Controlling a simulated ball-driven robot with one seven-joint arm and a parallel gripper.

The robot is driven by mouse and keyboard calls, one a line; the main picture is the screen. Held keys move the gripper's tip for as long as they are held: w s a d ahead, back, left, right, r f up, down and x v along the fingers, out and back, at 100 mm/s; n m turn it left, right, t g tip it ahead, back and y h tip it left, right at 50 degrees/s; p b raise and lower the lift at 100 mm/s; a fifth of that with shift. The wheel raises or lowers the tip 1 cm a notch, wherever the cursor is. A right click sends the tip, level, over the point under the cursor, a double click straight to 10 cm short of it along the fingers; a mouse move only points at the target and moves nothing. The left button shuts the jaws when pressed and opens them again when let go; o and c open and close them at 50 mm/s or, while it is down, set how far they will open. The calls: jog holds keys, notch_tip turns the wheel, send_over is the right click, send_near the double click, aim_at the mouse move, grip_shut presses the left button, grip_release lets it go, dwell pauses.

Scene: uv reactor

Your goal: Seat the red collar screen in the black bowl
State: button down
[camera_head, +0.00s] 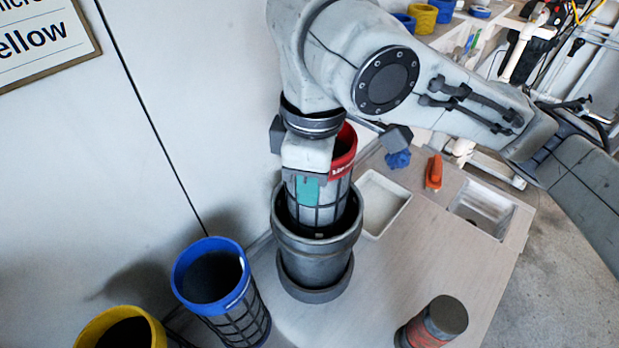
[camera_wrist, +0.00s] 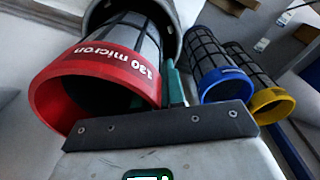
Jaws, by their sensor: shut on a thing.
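The red collar screen (camera_head: 344,150) stands nearly upright, with its dark mesh lower part inside the mouth of the black bowl (camera_head: 318,262) and its red collar above the rim. My gripper (camera_head: 308,188) is at the screen's upper side, with a teal finger pad against it, and is shut on it. In the wrist view the red collar screen (camera_wrist: 98,82) shows its lettered collar and open end beside my gripper's teal finger (camera_wrist: 176,88). The bowl's rim (camera_wrist: 176,40) shows behind it. The screen's bottom end is hidden inside the bowl.
A blue collar screen (camera_head: 212,275) and a yellow collar screen (camera_head: 120,328) stand left of the bowl. A dark cylinder with a red band (camera_head: 438,322) stands front right. A white tray (camera_head: 383,200), an orange tool (camera_head: 434,172) and a sink (camera_head: 483,208) are behind. The table's right middle is clear.

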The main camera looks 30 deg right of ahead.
aim_at(309, 223)
jog(key=shift+f+b, duration=3.2)
jog(key=shift+f, duration=1.55)
jog(key=c, duration=1.1)
grip_release()
jog(key=shift+c, duration=0.2)
notch_tip(309, 223, up, 11)
jog(key=p, duration=0.2)
jog(key=shift+s, duration=0.2)
jog(key=shift+d, duration=0.1)
